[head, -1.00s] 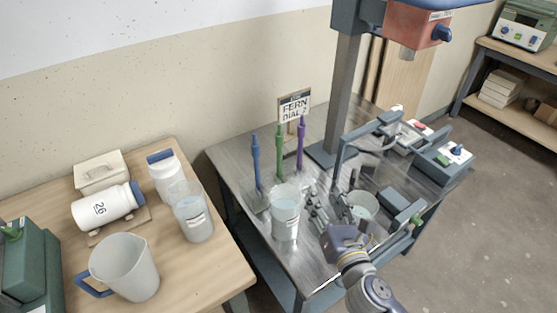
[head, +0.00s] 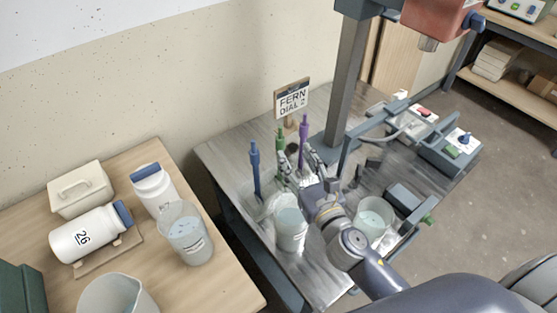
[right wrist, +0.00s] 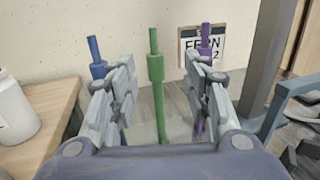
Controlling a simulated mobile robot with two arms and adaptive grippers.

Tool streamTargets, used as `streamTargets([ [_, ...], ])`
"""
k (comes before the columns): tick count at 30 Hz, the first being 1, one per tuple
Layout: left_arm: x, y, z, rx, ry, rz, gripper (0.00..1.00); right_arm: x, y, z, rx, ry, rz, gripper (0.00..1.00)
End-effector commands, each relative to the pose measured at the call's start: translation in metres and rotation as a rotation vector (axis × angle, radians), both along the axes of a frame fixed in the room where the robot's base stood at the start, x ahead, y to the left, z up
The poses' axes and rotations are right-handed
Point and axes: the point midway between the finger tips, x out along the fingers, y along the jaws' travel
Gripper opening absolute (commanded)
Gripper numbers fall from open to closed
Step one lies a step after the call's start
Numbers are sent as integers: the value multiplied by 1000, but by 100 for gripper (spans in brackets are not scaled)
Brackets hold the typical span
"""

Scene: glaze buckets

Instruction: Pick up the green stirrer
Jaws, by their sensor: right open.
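The green stirrer (head: 280,138) stands upright at the back of the metal table, partly hidden by my right gripper in the head view. In the right wrist view the green stirrer (right wrist: 157,85) stands between the open fingers, with a gap on both sides. My right gripper (head: 298,165) is open and empty; it also shows in the right wrist view (right wrist: 160,95). The blue stirrer (head: 255,168) stands to the left and the purple stirrer (head: 303,135) to the right, each behind a finger in the wrist view. My left gripper is not in view.
A sign reading FERN DIAL 2 (head: 291,98) stands behind the stirrers. Clear buckets (head: 291,232) (head: 374,216) stand on the metal table (head: 222,152) either side of my right arm. A grey post (head: 350,90) rises to the right. The wooden table at left holds jars and a jug.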

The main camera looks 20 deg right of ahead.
Motion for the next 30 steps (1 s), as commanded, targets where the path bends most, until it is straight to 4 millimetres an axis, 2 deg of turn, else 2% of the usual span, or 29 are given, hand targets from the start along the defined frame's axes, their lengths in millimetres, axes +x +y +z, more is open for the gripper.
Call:
streamTargets([
  [3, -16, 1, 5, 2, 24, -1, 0, 18, 2, 2, 1, -2, 0, 44],
  [7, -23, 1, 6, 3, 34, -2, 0, 30, 3, 1, 1, -1, 1, 44],
  [13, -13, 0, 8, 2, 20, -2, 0, 41, 6, 0, 2, -1, 0, 44],
  [19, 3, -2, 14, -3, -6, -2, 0, 67, 14, -4, 3, -1, -1, 44],
  [24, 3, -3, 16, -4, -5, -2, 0, 83, 14, -4, 2, 0, 0, 44],
  [30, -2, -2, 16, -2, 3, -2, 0, 86, 15, -5, 2, 0, 1, 44],
])
